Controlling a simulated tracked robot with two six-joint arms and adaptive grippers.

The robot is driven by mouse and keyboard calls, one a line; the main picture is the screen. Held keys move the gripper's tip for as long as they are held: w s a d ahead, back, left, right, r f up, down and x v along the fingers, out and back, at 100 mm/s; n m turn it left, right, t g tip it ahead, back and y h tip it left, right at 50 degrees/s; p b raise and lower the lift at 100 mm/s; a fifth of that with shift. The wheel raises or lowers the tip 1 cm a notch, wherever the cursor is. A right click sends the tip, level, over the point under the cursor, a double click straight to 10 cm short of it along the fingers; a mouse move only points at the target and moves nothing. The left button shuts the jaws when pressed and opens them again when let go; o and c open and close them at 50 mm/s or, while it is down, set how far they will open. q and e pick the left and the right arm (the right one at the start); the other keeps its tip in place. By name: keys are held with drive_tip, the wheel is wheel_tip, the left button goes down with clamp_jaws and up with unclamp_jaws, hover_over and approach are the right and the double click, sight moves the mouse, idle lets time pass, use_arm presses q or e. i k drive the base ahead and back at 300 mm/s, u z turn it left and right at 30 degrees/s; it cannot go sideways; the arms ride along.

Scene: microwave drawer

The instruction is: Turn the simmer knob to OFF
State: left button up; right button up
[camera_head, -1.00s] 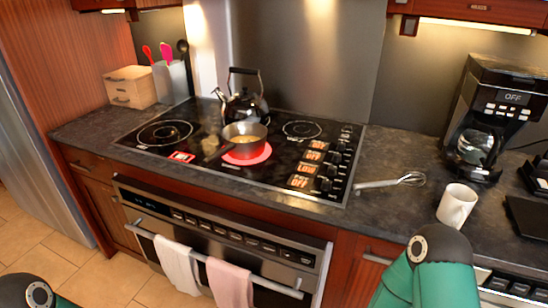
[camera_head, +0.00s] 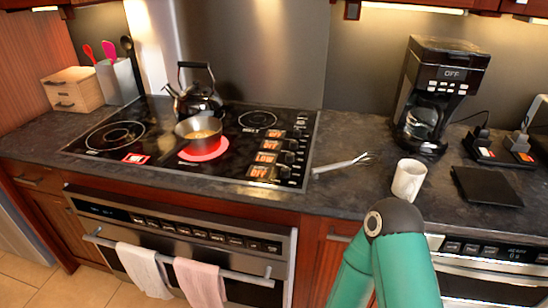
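The black glass cooktop (camera_head: 110,152) is set in the dark counter. A column of black knobs (camera_head: 288,157) runs along its right side, with small lit orange labels (camera_head: 265,158) beside them. Some labels seem to read OFF and others LOW; I cannot tell which knob is the simmer knob. A saucepan (camera_head: 199,133) with yellowish contents sits over a burner that glows red (camera_head: 207,153). A green link of my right arm shows at the lower right, well short of the knobs. Neither gripper is in view.
A black kettle (camera_head: 196,100) stands behind the saucepan. A whisk (camera_head: 343,165) lies just right of the cooktop, then a white mug (camera_head: 409,180) and a coffee maker (camera_head: 438,95). Two towels (camera_head: 200,282) hang on the oven handle. A black tray (camera_head: 487,186) lies farther right.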

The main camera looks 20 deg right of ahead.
sight(289, 156)
drive_tip(key=z, duration=0.05)
drive_tip(key=k, duration=1)
drive_tip(key=u, duration=0.45)
drive_tip(key=i, duration=0.95)
drive_tip(key=z, duration=0.5)
drive_tip(key=i, duration=0.6)
drive_tip(key=z, duration=0.45)
